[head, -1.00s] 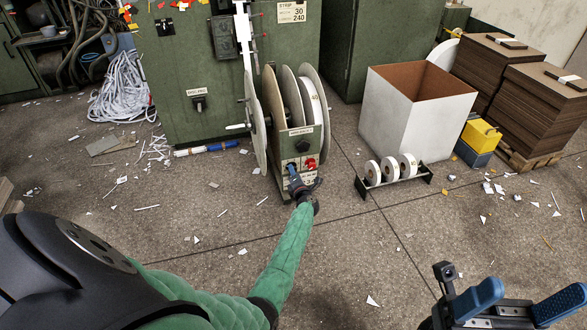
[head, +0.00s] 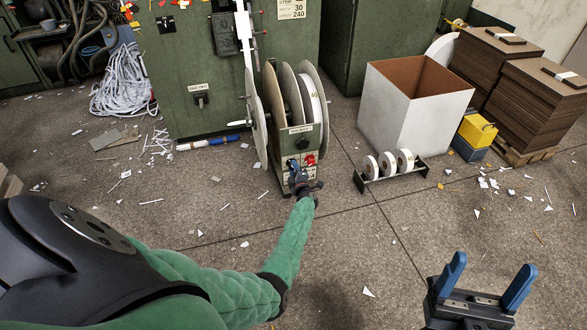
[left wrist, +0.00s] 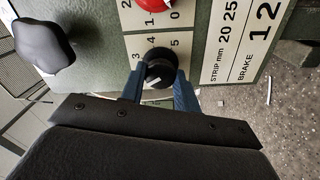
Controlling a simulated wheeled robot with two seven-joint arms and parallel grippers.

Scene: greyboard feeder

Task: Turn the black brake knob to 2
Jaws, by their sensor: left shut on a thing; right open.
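The black brake knob (left wrist: 158,70) sits on a pale dial plate in the left wrist view, with the numbers 3, 4 and 5 around it. A white mark shows on its lower part; which number it points to I cannot tell. My left gripper (left wrist: 158,80) has its blue fingers on either side of the knob and is shut on it. In the head view the left gripper (head: 294,172) is at the front of the reel feeder (head: 299,140) and largely hides the knob. My right gripper (head: 490,272) is open and empty, above the floor at lower right.
A red knob (left wrist: 153,4) is just beside the black one, and a larger dark knob (left wrist: 44,44) is at left. A white box (head: 420,110) and a rack of small reels (head: 390,172) stand to the right. Paper scraps litter the floor.

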